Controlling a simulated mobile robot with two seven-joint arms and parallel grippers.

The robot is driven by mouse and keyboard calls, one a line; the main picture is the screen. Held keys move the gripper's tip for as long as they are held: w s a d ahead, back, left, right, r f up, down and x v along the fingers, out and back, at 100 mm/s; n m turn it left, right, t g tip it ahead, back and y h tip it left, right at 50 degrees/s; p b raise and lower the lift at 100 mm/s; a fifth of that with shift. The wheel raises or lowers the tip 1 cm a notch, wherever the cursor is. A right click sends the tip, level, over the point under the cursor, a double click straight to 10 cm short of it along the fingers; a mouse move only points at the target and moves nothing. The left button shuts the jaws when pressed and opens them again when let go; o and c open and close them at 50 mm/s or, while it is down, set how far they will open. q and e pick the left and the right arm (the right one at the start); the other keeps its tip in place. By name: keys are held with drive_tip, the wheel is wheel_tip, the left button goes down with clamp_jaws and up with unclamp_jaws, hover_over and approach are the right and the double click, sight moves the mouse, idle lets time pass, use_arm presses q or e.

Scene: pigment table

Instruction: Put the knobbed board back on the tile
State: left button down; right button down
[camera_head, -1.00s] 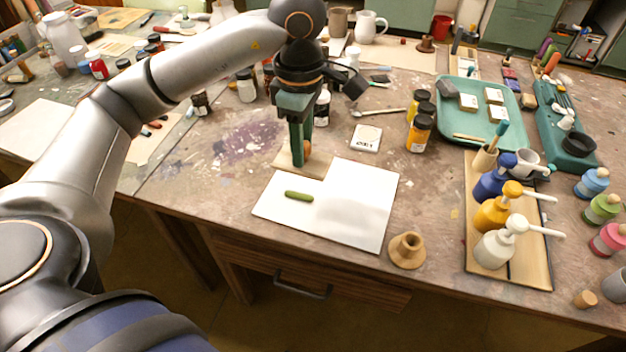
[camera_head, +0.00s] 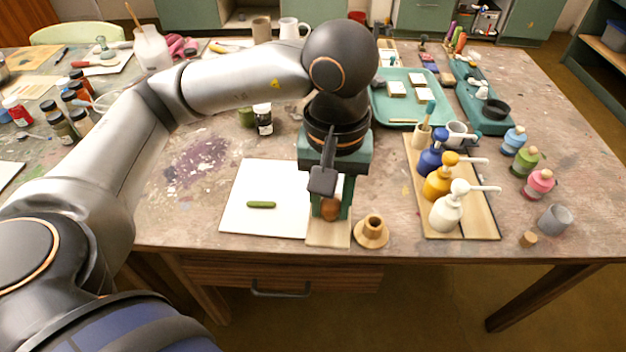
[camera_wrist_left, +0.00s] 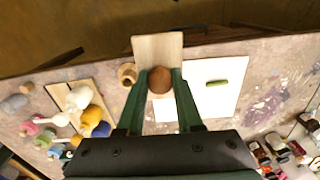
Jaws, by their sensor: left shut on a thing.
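My left gripper (camera_head: 331,200) is shut on the round brown knob (camera_head: 330,209) of a pale wooden board (camera_head: 328,234). In the left wrist view the knob (camera_wrist_left: 160,80) sits between the green fingers and the board (camera_wrist_left: 158,46) reaches past the table's front edge. The board appears held above the table, by the right side of a flat white square (camera_head: 250,180). This square may be the tile; I cannot be sure. A short green stick (camera_head: 261,205) lies on it. My gripper and arm hide part of its right side. My right gripper is out of view.
A wooden ring-shaped stand (camera_head: 372,233) is close to the board's right. A wooden tray (camera_head: 474,225) with pump bottles stands farther right, and a teal tray (camera_head: 410,107) behind.

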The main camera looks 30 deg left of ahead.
use_arm(q)
drive_tip(key=w+a+f, duration=0.2)
drive_tip(key=w+f, duration=0.1)
drive_tip(key=w+a+f, duration=0.2)
drive_tip(key=w, duration=0.1)
drive_tip(key=w+a+f, duration=0.2)
drive_tip(key=w+f, duration=0.1)
drive_tip(key=shift+w+a+f+b, duration=0.25)
drive_tip(key=shift+a+f+b, duration=0.1)
drive_tip(key=shift+w+a+f, duration=0.1)
drive_tip(key=shift+w+f, duration=0.1)
drive_tip(key=shift+f, duration=1.55)
drive_tip(key=shift+f, duration=0.1)
drive_tip(key=c, duration=1)
unclamp_jaws()
drive_tip(key=shift+f+b, duration=0.1)
drive_tip(key=shift+b, duration=0.2)
drive_tip(key=o, duration=0.4)
drive_tip(key=shift+o, duration=0.2)
